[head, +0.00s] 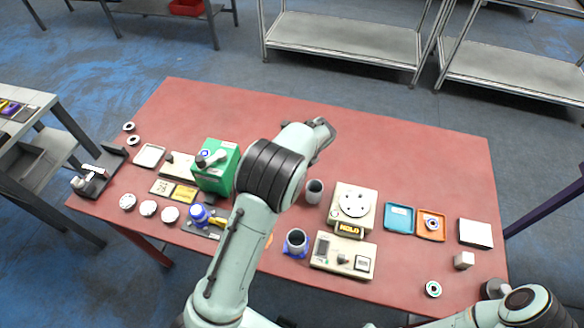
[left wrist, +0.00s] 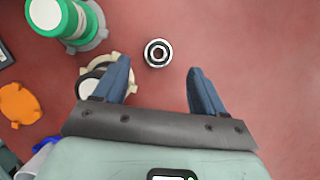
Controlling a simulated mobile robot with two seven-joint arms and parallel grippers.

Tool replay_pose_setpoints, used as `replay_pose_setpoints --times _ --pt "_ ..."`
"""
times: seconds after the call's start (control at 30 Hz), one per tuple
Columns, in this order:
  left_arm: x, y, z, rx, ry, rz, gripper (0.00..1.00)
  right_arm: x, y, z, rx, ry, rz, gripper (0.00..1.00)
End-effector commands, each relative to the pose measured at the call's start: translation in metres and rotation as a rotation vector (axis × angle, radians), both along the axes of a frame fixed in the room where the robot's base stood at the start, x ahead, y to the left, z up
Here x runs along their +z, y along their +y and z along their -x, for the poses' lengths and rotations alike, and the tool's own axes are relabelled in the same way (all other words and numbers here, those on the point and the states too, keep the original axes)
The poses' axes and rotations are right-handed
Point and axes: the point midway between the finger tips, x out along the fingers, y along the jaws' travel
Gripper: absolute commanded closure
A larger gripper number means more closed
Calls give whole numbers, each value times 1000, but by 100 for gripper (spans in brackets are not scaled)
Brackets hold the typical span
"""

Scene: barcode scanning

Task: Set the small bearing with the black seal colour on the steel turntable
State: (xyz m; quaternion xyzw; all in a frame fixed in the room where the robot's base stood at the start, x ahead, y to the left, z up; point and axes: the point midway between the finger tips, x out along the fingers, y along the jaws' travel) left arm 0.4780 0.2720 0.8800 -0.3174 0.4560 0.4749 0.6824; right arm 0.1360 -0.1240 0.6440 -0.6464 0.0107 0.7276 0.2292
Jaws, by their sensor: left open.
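My arm hides this spot in the head view. My left gripper (left wrist: 166,90) is open and empty, and the bearing lies ahead of its fingertips, roughly between them. In the head view the left gripper (head: 323,132) is over the middle of the table, partly turned away. The turntable (head: 354,203) appears as a pale round disc with dark dots on a beige unit, empty. My right gripper is not visible.
Beside the left finger stand a green-and-white cylinder (left wrist: 68,22) and a cream ringed part (left wrist: 98,80). Another bearing sits in an orange tray (head: 431,236), beside a blue tray (head: 399,218). A loose bearing (head: 433,289) lies near the front edge. The back right tabletop is clear.

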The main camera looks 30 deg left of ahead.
Motion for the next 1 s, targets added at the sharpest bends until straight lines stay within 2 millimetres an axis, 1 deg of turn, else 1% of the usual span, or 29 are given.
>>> replay_pose_setpoints --times 0.2,0.33,0.43,0.63,0.67,0.7,0.77,0.8,0.83,0.87,0.9,1.0 --pt "-27 14 -3 3 3 -3 29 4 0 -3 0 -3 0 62" --pt "-41 19 -5 1 1 -2 29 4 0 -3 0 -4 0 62" --pt "-46 21 -6 2 -1 0 29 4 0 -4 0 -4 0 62" --pt "-46 21 -6 2 -1 0 29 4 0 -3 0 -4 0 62" --pt "-46 21 -6 2 -1 0 39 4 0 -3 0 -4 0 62" --pt "-46 21 -6 2 -1 0 52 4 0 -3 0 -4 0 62" --pt "-46 21 -6 2 -1 0 72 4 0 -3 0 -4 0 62" --pt "-46 21 -6 2 -1 0 85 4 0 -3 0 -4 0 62" --pt "-46 21 -6 2 -1 0 90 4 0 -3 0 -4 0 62" --pt "-46 21 -6 2 -1 0 90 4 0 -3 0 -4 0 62" --pt "-46 21 -6 2 -1 0 95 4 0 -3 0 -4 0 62" --pt "-46 21 -6 2 -1 0 95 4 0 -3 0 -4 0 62"
